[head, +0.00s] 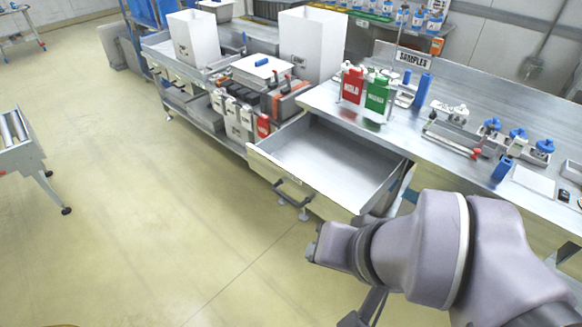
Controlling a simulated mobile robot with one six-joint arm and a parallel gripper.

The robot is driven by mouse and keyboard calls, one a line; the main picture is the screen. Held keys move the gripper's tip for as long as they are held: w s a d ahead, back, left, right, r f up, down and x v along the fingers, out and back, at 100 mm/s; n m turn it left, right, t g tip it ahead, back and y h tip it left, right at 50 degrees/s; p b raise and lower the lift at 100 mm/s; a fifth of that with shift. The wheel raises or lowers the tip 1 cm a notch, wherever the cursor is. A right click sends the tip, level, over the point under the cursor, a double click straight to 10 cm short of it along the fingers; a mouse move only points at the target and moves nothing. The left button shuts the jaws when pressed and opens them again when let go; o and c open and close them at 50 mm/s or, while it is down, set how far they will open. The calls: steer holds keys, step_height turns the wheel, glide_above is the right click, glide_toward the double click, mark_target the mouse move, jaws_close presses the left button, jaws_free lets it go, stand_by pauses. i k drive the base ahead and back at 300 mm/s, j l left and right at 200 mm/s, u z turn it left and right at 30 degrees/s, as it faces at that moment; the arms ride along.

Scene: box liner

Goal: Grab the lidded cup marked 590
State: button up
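Several small clear containers with blue lids stand on the right part of the steel bench, among them one blue-lidded cup (517,142) and another near the right edge (541,152). Any numbers on them are too small to read, so I cannot tell which one is marked 590. My arm reaches in from the lower right, its wrist in front of the open drawer and well short of these cups. Dark parts show at the wrist's end and below it at the bottom edge. I cannot make out two fingertips or anything held.
An open, empty-looking drawer (325,158) juts out from the bench (460,80). Red (352,85) and green (377,95) containers stand near a SAMPLES sign (412,58). A cart with white bins (194,38) stands left, a roller conveyor (15,140) far left. The floor between is clear.

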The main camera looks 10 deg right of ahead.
mark_target(460, 114)
steer(key=z, duration=1.25)
steer(key=i+l, duration=0.15)
steer(key=i, duration=0.5)
steer(key=i+l, duration=0.15)
steer(key=i, duration=0.45)
steer(key=i+l+z, duration=0.1)
steer(key=i, duration=0.55)
